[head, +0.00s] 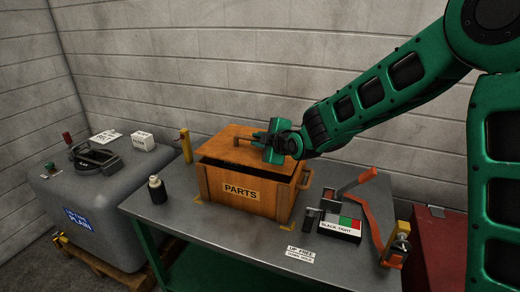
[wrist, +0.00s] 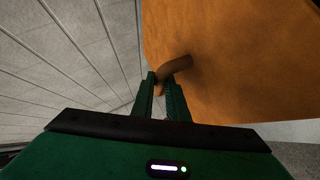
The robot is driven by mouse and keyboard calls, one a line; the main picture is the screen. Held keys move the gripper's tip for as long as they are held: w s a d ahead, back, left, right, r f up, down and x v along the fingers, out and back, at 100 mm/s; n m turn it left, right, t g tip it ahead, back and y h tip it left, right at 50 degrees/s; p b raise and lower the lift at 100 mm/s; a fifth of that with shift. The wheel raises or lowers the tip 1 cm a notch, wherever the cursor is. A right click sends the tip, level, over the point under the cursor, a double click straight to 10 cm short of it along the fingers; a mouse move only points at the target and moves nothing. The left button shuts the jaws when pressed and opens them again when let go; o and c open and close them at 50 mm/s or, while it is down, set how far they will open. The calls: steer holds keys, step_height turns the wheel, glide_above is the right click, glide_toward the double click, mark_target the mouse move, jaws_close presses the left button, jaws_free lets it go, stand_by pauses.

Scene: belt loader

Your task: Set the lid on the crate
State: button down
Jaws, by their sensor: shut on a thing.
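The wooden crate (head: 240,194) labelled PARTS stands on the grey metal table. The orange-brown lid (head: 232,149) is over the top of the crate and looks tilted, with a dark gap showing along the crate's front rim. My gripper (head: 262,139) is above the lid, shut on the lid's handle. In the wrist view my gripper's fingers (wrist: 163,88) close on the brown handle (wrist: 178,67), and the lid (wrist: 235,50) fills the upper right. Whether the lid touches the crate's back rim is hidden.
A dark bottle (head: 157,189) stands left of the crate. A small device with an orange lever (head: 357,182) and a black box (head: 340,227) are to the right. Yellow posts stand at the table's back left (head: 186,145) and front right (head: 397,243). A grey tank (head: 100,195) is at left.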

mark_target(252, 147)
step_height(252, 147, down, 3)
steer(key=c, duration=1.7)
jaws_free()
steer(key=shift+c, duration=0.2)
steer(key=v, duration=1.2)
